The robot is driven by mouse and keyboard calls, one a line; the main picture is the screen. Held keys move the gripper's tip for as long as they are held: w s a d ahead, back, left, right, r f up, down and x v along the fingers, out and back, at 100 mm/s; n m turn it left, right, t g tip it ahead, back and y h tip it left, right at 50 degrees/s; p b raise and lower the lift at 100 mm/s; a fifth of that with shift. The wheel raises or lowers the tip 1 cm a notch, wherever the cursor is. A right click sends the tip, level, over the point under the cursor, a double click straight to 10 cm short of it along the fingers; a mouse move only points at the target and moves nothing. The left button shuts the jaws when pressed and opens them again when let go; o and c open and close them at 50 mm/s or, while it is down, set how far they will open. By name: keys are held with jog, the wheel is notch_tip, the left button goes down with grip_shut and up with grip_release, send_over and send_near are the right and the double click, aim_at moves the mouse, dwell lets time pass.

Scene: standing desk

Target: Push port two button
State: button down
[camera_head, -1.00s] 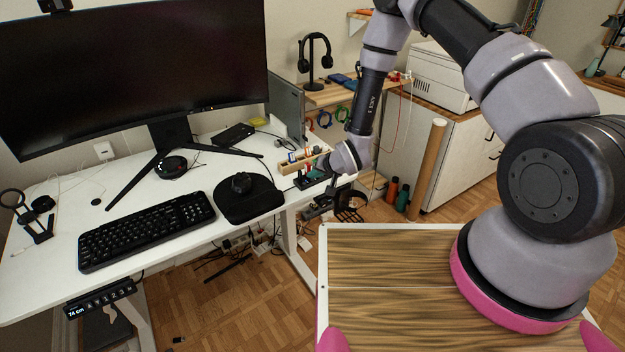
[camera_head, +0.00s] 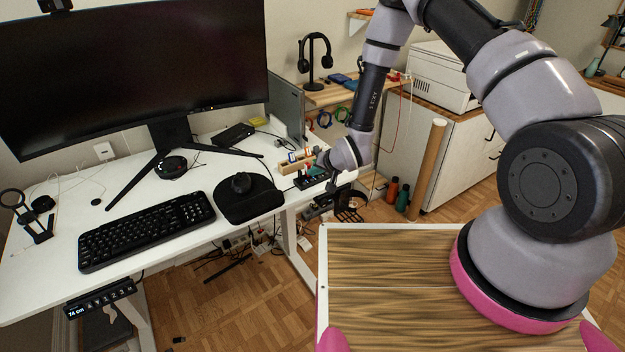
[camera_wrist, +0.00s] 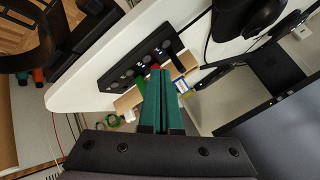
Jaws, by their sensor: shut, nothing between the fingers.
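A black box (camera_wrist: 138,66) with a row of several round buttons lies near the edge of the white desk (camera_head: 135,212). The same black box shows in the head view (camera_head: 311,179), partly behind my wrist. I cannot read which button is port two. My gripper (camera_wrist: 159,73) is shut and empty, its green fingers together. In the wrist view the fingertips overlap the box's lower edge near its buttons; I cannot tell whether they touch it. A small red thing shows at the fingertips.
A wooden holder with small items (camera_head: 292,166) stands right behind the box. A monitor (camera_head: 135,70) and a grey panel (camera_head: 287,105) stand behind.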

notch_tip(320, 180, up, 6)
jog(key=shift+f, duration=0.1)
dwell(0.4)
jog(key=w+d+r+h, duration=0.1)
jog(key=w+d+r, duration=0.1)
jog(key=d+r, duration=0.5)
jog(key=w+d+r+h, duration=0.1)
jog(key=d+r, duration=0.1)
jog(key=r, duration=0.9)
jog(key=s+d+r+m+h, duration=0.1)
jog(key=s+d+r, duration=0.1)
jog(key=d+r, duration=0.35)
jog(key=s+d+r+h, duration=0.1)
jog(key=s+d+r, duration=0.2)
jog(key=r, duration=0.5)
jog(key=s+d+r, duration=0.3)
jog(key=s+r, duration=0.1)
jog(key=s, duration=0.4)
jog(key=s+d+r+m, duration=0.1)
jog(key=s+d+r, duration=0.2)
jog(key=s+r, duration=0.2)
jog(key=s+d+r+m, duration=0.1)
jog(key=s+d+r, duration=0.2)
jog(key=s, duration=0.8)
notch_tip(320, 180, up, 2)
jog(key=shift+r, duration=0.1)
